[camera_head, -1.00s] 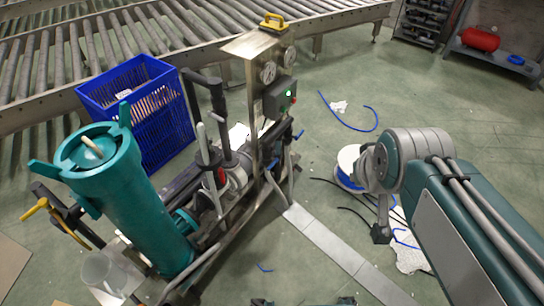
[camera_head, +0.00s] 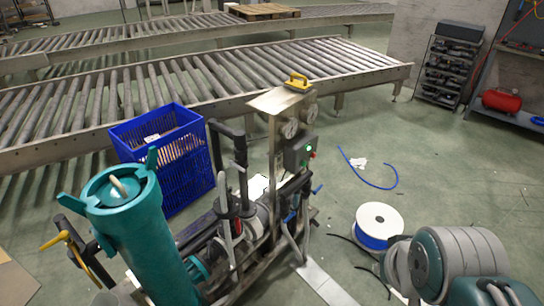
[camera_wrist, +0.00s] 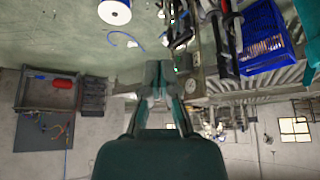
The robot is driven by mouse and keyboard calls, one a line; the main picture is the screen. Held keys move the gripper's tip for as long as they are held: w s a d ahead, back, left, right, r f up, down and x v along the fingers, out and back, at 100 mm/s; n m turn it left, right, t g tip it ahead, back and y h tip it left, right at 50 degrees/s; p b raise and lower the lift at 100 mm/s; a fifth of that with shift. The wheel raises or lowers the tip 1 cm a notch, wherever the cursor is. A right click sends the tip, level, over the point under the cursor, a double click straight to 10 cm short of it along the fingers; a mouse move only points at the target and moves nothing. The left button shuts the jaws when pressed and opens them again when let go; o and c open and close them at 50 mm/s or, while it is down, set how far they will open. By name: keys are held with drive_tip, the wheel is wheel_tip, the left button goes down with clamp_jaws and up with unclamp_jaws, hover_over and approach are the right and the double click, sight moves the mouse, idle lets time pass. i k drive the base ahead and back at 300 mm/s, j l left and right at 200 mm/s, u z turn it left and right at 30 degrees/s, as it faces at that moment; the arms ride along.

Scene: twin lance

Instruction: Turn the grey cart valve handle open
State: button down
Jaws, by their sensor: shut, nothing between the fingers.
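The cart (camera_head: 270,215) stands left of centre in the head view, with a teal filter vessel (camera_head: 140,235) at its near end. A slim light-grey lever (camera_head: 225,195) stands upright among its dark pipes; it looks like the grey valve handle, though its pivot is partly hidden. A yellow handle (camera_head: 58,238) sits at far left. In the upside-down wrist view, the cart (camera_wrist: 180,25) shows along the top. My gripper (camera_wrist: 159,92) is shut and empty in that view, apart from the cart. The head view shows my arm at lower right, but not the gripper fingers.
A blue crate (camera_head: 175,180) stands behind the cart, before a roller conveyor (camera_head: 250,80). A white and blue hose spool (camera_head: 379,222) lies on the floor between cart and arm, with loose blue hose (camera_head: 372,183) behind it. Floor right of the cart is fairly open.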

sight(232, 163)
drive_tip(key=i+l+u, duration=0.15)
drive_tip(key=i, duration=1.1)
